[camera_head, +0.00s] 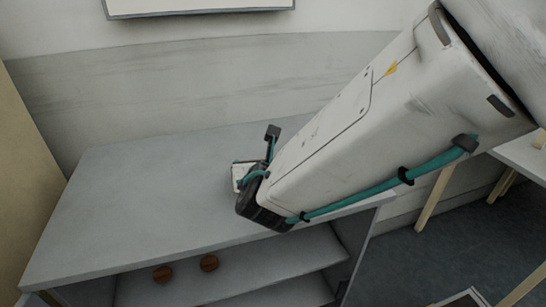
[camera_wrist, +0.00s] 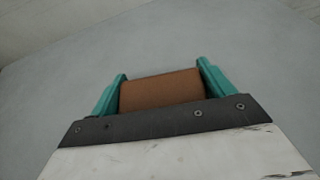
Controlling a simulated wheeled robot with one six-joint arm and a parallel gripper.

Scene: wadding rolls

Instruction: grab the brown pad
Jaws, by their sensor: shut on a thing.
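The brown pad (camera_wrist: 160,89) shows in the wrist view between the two teal fingers of my gripper (camera_wrist: 162,84). My gripper is shut on it, with one finger at each side. The pad's lower edge is hidden behind the dark plate of my gripper.
A grey tabletop (camera_head: 140,200) spreads under my arm and is clear on its left side. A pale wall (camera_head: 170,90) stands behind. Another white table (camera_head: 525,155) is at the right.

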